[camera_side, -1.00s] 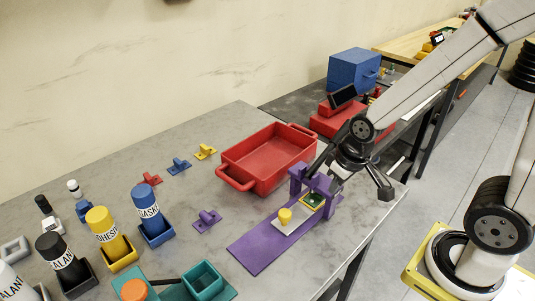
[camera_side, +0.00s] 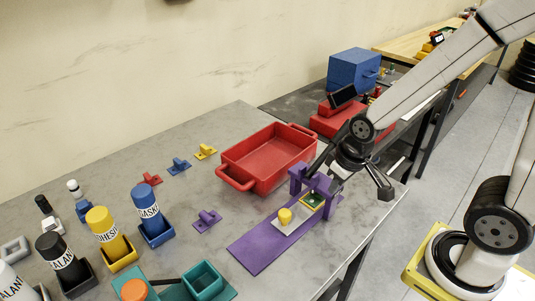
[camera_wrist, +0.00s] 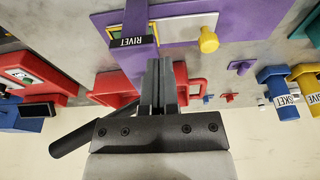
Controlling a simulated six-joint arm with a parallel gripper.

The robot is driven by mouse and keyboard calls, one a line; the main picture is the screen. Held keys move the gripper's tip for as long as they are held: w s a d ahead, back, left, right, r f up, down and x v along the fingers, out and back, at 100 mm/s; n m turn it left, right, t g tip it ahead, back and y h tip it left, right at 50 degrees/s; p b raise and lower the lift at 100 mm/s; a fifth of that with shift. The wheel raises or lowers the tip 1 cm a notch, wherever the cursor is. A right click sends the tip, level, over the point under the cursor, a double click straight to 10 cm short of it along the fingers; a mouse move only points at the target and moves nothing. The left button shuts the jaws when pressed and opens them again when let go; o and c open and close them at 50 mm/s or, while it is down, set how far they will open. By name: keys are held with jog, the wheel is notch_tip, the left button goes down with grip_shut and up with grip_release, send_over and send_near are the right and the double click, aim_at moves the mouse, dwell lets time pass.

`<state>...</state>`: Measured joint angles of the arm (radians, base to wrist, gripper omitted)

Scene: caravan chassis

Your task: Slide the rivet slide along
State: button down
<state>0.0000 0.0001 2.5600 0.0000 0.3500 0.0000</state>
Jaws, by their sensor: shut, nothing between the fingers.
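The rivet slide is a pale plate (camera_side: 290,227) with a yellow knob (camera_side: 285,215), lying on a long purple board (camera_side: 255,246). The knob also shows in the wrist view (camera_wrist: 208,40). A purple arch (camera_side: 297,180) spans the board's far end and bears a RIVET label in the wrist view (camera_wrist: 132,41). A green and yellow piece (camera_side: 312,201) sits at the plate's arch end. My gripper (camera_side: 311,171) is shut and empty beside the arch, on the red tray's side. In the wrist view its fingers (camera_wrist: 158,65) are apart from the knob.
A red tray (camera_side: 232,178) stands close behind the board. Small purple (camera_side: 207,220), yellow (camera_side: 205,152) and blue (camera_side: 179,166) pieces sit to the left. The table's front edge is close to the board.

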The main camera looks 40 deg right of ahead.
jog(key=shift+c, duration=1.6)
grip_release()
jog(key=shift+r, duration=0.25)
jog(key=shift+o, duration=0.3)
jog(key=shift+r, duration=0.2)
jog(key=shift+w+v, duration=0.45)
jog(key=shift+v, duration=1.55)
jog(key=m+g, duration=0.2)
jog(key=g, duration=0.1)
send_over(285, 212)
jog(key=shift+f, duration=3)
jog(key=shift+f, duration=0.1)
jog(key=shift+f, duration=3.8)
